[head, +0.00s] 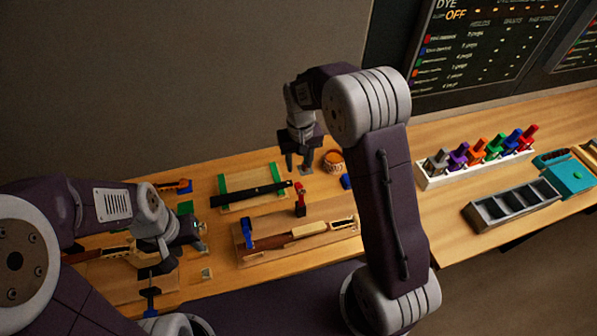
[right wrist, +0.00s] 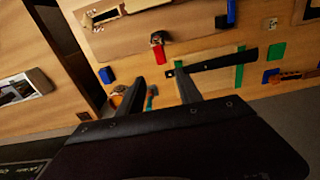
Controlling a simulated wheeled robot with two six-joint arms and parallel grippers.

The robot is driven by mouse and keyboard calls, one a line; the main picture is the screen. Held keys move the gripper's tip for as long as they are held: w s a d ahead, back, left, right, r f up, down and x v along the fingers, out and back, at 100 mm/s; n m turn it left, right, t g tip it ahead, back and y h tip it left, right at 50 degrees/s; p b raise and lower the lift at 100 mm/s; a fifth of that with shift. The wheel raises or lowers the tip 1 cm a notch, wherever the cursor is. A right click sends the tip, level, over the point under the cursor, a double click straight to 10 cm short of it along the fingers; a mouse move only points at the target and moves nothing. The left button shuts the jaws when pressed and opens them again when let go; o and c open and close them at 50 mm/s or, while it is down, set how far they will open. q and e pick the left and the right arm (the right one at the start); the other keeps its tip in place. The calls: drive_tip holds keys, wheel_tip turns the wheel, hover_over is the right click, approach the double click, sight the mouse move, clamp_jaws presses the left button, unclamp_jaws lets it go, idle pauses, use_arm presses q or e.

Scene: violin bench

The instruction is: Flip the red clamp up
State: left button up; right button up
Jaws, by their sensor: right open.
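The red clamp (head: 300,193) stands on a dark foot at the back edge of a wooden board (head: 330,237) that carries a violin neck (head: 305,230). Its red part looks raised in the head view. The right wrist view shows the red clamp (right wrist: 157,54) just beyond my fingertips. My right gripper (head: 297,167) is open and empty, above and behind the clamp, apart from it. Its two fingers also show in the right wrist view (right wrist: 160,78). My left gripper (head: 160,265) is low over the left of the bench; its fingers are too dark to read.
A blue clamp (head: 247,238) stands at the board's left end. A black fingerboard (head: 250,196) lies across a green-edged board behind. A round orange-brown container (head: 333,160) is near my right gripper. A white rack (head: 470,168) of coloured-handled tools and a grey tray (head: 512,205) stand right.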

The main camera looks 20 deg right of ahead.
sight(299, 183)
drive_tip(key=shift+g, duration=0.3)
drive_tip(key=f+p, duration=0.1)
drive_tip(key=f, duration=0.2)
drive_tip(key=f+p, duration=0.1)
drive_tip(key=f, duration=0.2)
drive_tip(key=f+p, duration=0.1)
drive_tip(key=f, duration=0.3)
drive_tip(key=shift+s+a, duration=0.2)
drive_tip(key=shift+s, duration=0.2)
drive_tip(key=shift+r, duration=0.1)
clamp_jaws()
use_arm(q)
wheel_tip(299, 183, up, 4)
drive_tip(key=shift+r, duration=0.1)
